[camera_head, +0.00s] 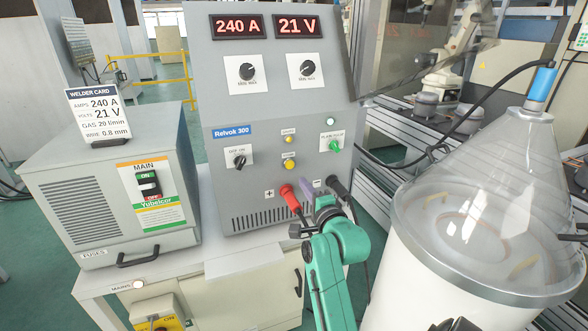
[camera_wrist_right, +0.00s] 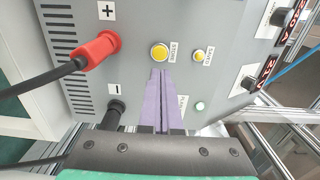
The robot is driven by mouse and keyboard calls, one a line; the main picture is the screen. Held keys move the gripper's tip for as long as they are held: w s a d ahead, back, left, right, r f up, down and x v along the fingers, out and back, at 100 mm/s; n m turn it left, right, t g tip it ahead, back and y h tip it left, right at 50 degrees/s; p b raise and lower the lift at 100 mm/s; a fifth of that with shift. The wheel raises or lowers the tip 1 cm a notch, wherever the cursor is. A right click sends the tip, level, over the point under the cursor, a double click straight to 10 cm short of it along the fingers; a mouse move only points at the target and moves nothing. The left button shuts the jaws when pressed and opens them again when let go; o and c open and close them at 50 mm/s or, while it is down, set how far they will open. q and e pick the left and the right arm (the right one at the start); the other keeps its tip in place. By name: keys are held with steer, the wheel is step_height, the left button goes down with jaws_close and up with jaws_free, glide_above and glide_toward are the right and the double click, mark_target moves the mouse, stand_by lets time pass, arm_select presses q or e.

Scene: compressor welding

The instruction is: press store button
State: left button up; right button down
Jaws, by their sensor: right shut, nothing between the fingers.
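The store button (camera_head: 290,163) is the larger yellow button on the front of the grey Relvok 300 welder (camera_head: 228,180). In the right wrist view the store button (camera_wrist_right: 159,52) sits by a label that appears to read STORE. My right gripper (camera_head: 311,185) has purple fingers, in front of the panel just below and right of the button. In the wrist view the right gripper (camera_wrist_right: 160,72) is shut and empty, its tips pointing at the button's edge. I cannot tell whether they touch it. My left gripper is not in view.
A red plug (camera_head: 290,196) and a black plug (camera_head: 338,187) flank my fingers. A green knob (camera_head: 335,145) is to the right. The displays (camera_head: 298,25) read 240 A and 21 V. A white drum (camera_head: 430,250) stands at right.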

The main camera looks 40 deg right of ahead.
mark_target(290, 165)
steer(key=p+x, duration=0.1)
steer(key=x, duration=0.7)
steer(key=shift+w+d+f, duration=0.1)
steer(key=shift+w+d, duration=0.05)
steer(key=shift+w, duration=0.15)
